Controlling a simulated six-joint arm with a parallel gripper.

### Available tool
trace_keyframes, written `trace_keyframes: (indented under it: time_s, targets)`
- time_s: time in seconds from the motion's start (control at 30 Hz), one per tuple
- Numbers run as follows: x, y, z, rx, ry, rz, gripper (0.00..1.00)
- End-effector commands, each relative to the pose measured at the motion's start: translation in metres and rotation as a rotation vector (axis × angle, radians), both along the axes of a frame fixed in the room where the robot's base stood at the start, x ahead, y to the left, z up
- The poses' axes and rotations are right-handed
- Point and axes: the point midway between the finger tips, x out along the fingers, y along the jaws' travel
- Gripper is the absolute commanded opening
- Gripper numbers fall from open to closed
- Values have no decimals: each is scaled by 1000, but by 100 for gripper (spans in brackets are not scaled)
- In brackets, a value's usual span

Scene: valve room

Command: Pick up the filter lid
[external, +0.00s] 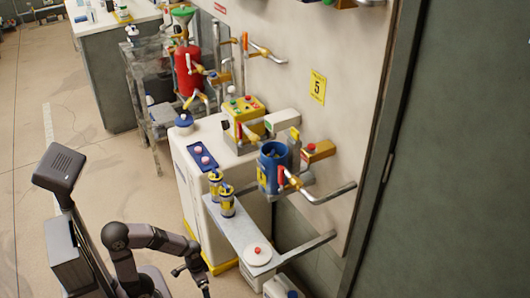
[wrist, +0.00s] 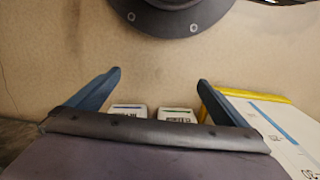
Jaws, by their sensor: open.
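The blue filter housing (external: 272,168) stands open at the top, mounted by the wall above the shelf. My gripper (external: 192,274) is left of the shelf and lower, apart from the lid. In the wrist view my gripper (wrist: 160,78) has its two blue fingers spread wide with nothing between them. The lid does not show in the wrist view.
Two yellow-and-dark cartridges (external: 221,199) stand on the back of the shelf (external: 238,232). A white cabinet (external: 192,170) stands behind it. A pipe with a red-handled valve (external: 318,191) juts out near the housing. White containers (external: 279,288) sit below the shelf. The floor at left is clear.

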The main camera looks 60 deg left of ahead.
Motion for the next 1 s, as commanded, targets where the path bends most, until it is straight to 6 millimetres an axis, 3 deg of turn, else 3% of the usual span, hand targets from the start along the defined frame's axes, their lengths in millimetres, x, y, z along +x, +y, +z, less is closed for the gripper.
trace_keyframes:
  time_s: [0.03,0.63,1.0]
  targets:
    - [0,-1,16,0,0,-6,99]
    - [-20,-25,160,9,121,-126,99]
    - [-22,-41,249,19,194,-200,99]
